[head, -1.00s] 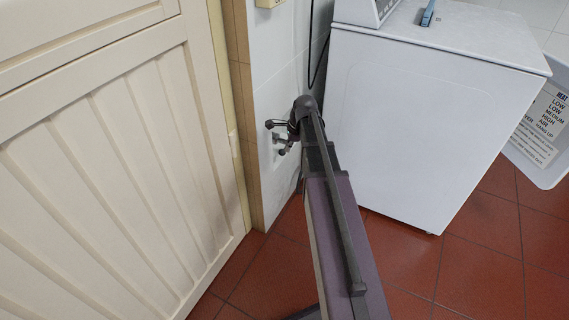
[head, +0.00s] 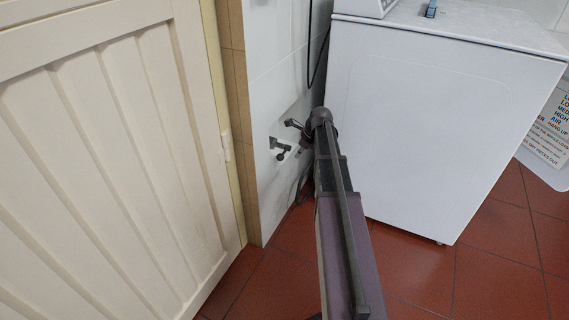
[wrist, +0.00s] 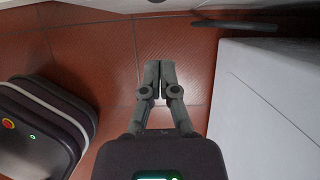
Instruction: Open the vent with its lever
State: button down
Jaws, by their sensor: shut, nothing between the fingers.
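A small dark lever-like fitting (head: 280,147) sits low on the white tiled wall in the head view, just right of the door frame. I cannot make out the vent itself or tell whether it is open. My gripper (head: 292,123) shows small and dark at the far end of my arm, just above and right of the fitting; contact cannot be told. In the wrist view my gripper (wrist: 159,79) has its fingers together and empty, above the red floor. A dark elongated piece (wrist: 235,24) lies near the wall at the top right; I cannot tell what it is.
A cream panelled door (head: 110,160) fills the left. A white machine (head: 435,130) stands close to the right of my arm, and its side also shows in the wrist view (wrist: 262,110). A black cable (head: 314,65) hangs down the wall between them. Red floor tiles (head: 410,265) lie below.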

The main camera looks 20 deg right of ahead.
aim_at(284, 153)
jog(key=shift+f, duration=0.15)
jog(key=b+x, duration=1)
jog(key=shift+w+a+r+p, duration=0.2)
jog(key=shift+w+r+p, duration=0.1)
jog(key=shift+r+p, duration=0.4)
jog(key=shift+w+a+r+p, duration=0.25)
jog(key=shift+r+p, duration=0.3)
jog(key=shift+p, duration=0.2)
jog(key=shift+w+a+r+p, duration=0.1)
jog(key=shift+w+r+p, duration=0.2)
jog(key=shift+r+p, duration=0.4)
jog(key=shift+w+a, duration=0.1)
jog(key=shift+a, duration=0.1)
